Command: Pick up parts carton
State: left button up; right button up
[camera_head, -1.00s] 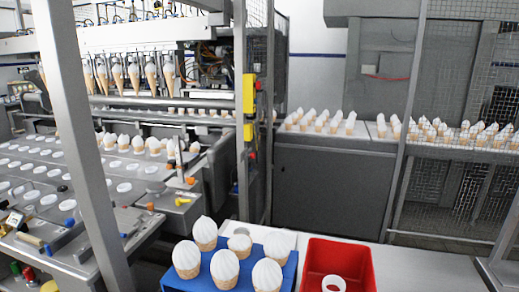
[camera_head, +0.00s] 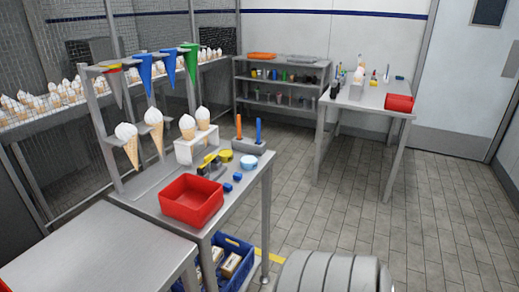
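A blue crate (camera_head: 240,250) stands on the floor, partly beneath the near workbench. Small brown-and-white boxes (camera_head: 231,265) lie in it; the bench and the frame's lower edge hide part of the crate. I cannot tell whether one of these boxes is the parts carton. No other carton is clearly seen. Neither of my grippers is in view.
The near workbench (camera_head: 150,204) carries a red tray (camera_head: 192,200), cones in a rack and small tools. A grey table (camera_head: 95,258) fills the lower left. A far workbench (camera_head: 368,95) and shelf unit (camera_head: 282,77) stand behind. Tiled floor (camera_head: 400,195) is open at right.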

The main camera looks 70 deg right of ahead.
aim_at(231, 265)
jog(key=z, duration=2.6)
jog(key=i+l+z, duration=0.2)
jog(key=i+z, duration=0.15)
jog(key=i+l+z, duration=0.1)
jog(key=i+z, duration=0.25)
jog(key=i, duration=0.2)
jog(key=i+l+u, duration=0.1)
jog(key=i+u, duration=0.15)
jog(key=i, duration=1.6)
jog(key=i+j+u, duration=0.1)
jog(key=i+u, duration=0.4)
jog(key=i+l+u, duration=0.1)
jog(key=i+u, duration=0.35)
jog(key=i+l+u, duration=0.35)
jog(key=i+u, duration=0.15)
jog(key=i, duration=0.15)
jog(key=i+j+u, duration=0.3)
jog(key=i+u, duration=0.2)
jog(key=i+j+u, duration=0.1)
jog(key=i+u, duration=0.4)
jog(key=i+l+u, duration=0.1)
jog(key=i+u, duration=0.65)
jog(key=i, duration=0.2)
jog(key=i+u, duration=0.2)
jog(key=i, duration=0.3)
jog(key=i+l+u, duration=0.25)
jog(key=i, duration=0.2)
jog(key=i+l+u, duration=0.2)
jog(key=i, duration=0.25)
